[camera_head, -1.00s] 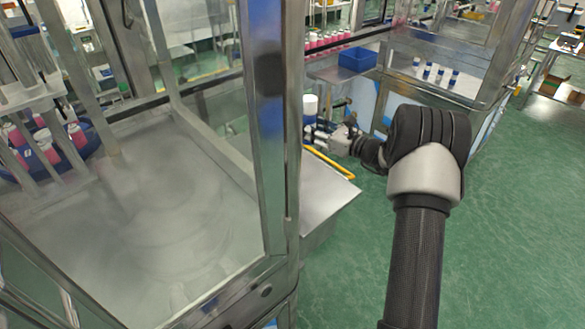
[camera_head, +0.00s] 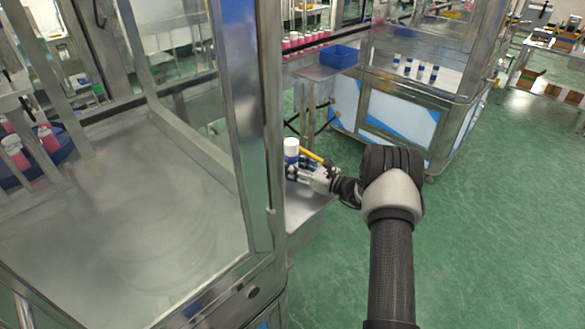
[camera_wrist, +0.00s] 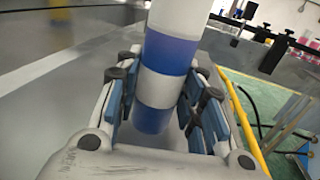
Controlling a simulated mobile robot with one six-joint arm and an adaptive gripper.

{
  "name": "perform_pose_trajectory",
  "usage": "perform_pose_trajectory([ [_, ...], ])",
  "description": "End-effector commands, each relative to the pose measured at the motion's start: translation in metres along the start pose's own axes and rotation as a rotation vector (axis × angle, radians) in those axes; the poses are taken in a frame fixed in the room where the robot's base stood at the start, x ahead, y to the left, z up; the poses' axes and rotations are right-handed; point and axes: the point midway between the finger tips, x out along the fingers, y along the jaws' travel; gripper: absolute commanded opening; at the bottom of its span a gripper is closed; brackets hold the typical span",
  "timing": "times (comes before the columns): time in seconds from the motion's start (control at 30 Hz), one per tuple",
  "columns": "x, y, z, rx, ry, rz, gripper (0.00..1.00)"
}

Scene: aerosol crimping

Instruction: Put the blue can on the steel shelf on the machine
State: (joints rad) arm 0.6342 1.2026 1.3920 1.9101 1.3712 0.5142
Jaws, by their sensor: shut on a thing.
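The blue can (camera_wrist: 169,52), with white bands and a white top, stands roughly upright between the blue finger pads of my gripper (camera_wrist: 163,103) in the wrist view. The gripper is shut on it. In the head view the can's white top (camera_head: 291,147) shows beside the machine's corner post, with my gripper (camera_head: 298,171) around its lower part. The steel shelf (camera_head: 305,208) juts from the machine's side, below and in front of the gripper.
A yellow bar (camera_head: 316,158) runs along the shelf's far side, close to the gripper. The machine's upright post (camera_head: 247,120) stands just left of the can. A blue bin (camera_head: 340,57) and several small cans are on another station behind. Green floor is open at right.

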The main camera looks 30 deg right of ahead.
Motion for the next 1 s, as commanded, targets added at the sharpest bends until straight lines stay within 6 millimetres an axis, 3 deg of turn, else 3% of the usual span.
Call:
perform_pose_trajectory([
  [0.3,0.0002,-0.0005,-0.0021,-0.002,0.000,-0.001,0.08],
  [0.33,0.0001,-0.0004,-0.0022,-0.001,0.001,-0.001,0.37],
  [0.6,0.0001,-0.0004,-0.0013,-0.001,0.001,-0.001,0.55],
  [1.0,-0.0003,-0.0005,0.0028,-0.001,0.001,-0.001,0.56],
])
